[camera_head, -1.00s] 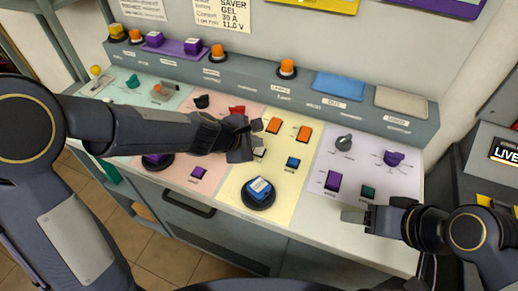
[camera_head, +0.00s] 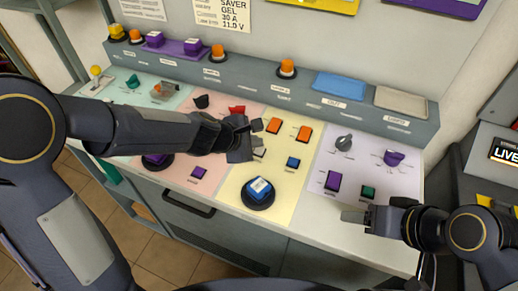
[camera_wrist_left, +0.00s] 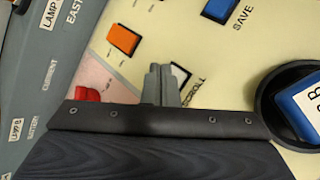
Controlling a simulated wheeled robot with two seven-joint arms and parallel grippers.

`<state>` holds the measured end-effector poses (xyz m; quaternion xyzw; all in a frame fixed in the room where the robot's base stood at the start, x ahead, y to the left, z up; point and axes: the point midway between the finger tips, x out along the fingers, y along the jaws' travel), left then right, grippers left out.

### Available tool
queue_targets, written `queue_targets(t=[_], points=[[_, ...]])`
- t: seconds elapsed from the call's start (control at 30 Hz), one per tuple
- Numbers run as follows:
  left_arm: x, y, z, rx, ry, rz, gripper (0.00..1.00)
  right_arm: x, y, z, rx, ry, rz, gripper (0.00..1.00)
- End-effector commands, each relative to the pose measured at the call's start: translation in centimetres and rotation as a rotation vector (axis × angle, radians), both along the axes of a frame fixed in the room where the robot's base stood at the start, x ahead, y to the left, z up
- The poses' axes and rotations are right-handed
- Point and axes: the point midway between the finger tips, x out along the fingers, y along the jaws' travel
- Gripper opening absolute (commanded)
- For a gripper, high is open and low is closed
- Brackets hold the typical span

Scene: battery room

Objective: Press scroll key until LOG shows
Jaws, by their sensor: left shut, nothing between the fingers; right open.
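The scroll key (camera_wrist_left: 180,75) is a pale, dark-edged key on the yellow panel, with the word SCROLL beside it in the left wrist view. It shows partly in the head view (camera_head: 260,153), beside my left gripper (camera_head: 250,139). My left gripper is shut and empty; its fingertips (camera_wrist_left: 160,84) cover part of the key in the wrist view. I cannot tell whether they touch it. The display (camera_head: 504,152) at the far right reads LIVE, cut off by the picture's edge. My right gripper (camera_head: 364,217) is open and empty at the desk's front right.
A large blue button (camera_head: 259,188) on a black base stands in front of the left gripper. Orange keys (camera_head: 304,133) and a small blue SAVE key (camera_head: 293,162) are nearby. A purple key (camera_head: 333,180) and a green key (camera_head: 368,192) lie close to my right gripper.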

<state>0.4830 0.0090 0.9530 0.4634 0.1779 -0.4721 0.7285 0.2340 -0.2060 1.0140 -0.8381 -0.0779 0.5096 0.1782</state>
Motion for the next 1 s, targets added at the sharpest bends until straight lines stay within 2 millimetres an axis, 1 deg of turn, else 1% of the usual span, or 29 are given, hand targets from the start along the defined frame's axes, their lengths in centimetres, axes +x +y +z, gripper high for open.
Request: queue_targets(t=[0.27,0.63,1.0], points=[[0.0,0.0,-0.9,0.0,0.0,0.0,0.0,0.0,0.0,-0.9,0.0,0.0,0.0,0.61],[0.0,0.0,-0.9,0.0,0.0,0.0,0.0,0.0,0.0,-0.8,0.0,0.0,0.0,0.61],[0.0,0.0,-1.3,0.0,0.0,0.0,0.0,0.0,0.0,-1.2,0.0,0.0,0.0,0.61]])
